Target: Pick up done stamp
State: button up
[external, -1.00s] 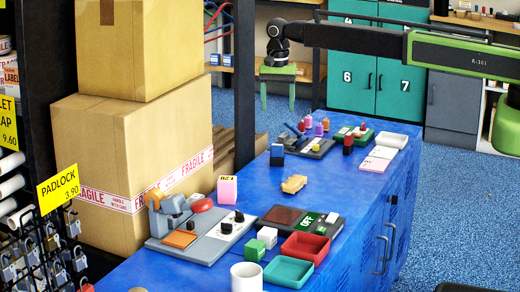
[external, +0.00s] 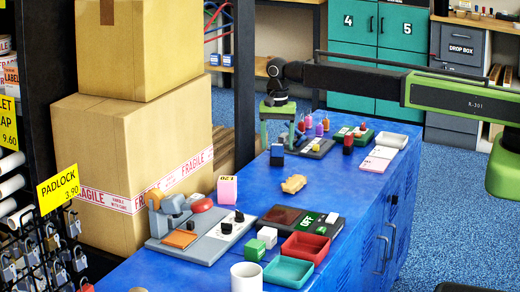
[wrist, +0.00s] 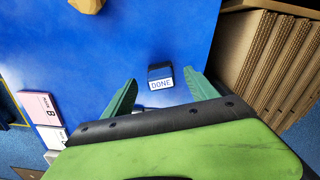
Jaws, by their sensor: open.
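The done stamp is a small dark block (external: 277,157) standing near the left edge of the blue table in the external view. In the wrist view the stamp (wrist: 160,71) shows a dark top and a white label reading DONE. My gripper (external: 278,142) is open, with its green fingers pointing down just above and around the stamp in the external view. In the wrist view my gripper (wrist: 160,90) has its two fingers spread apart, one to each side of the stamp and slightly below it in the picture. Nothing is between the fingertips in their grip.
Stacked cardboard (wrist: 262,55) stands beside the table edge.

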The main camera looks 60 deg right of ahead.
aim_at(277, 157)
jog(key=f+b, duration=0.4)
jog(key=f, duration=0.1)
jog(key=shift+w+d+f, duration=0.1)
jog(key=shift+d, duration=0.1)
jog(key=shift+r, duration=0.2)
jog(key=c, duration=1.5)
jog(key=shift+o, duration=0.2)
notch_tip(277, 157, up, 5)
jog(key=p, duration=0.5)
jog(key=s+d+r+p, duration=0.6)
jog(key=d, duration=0.4)
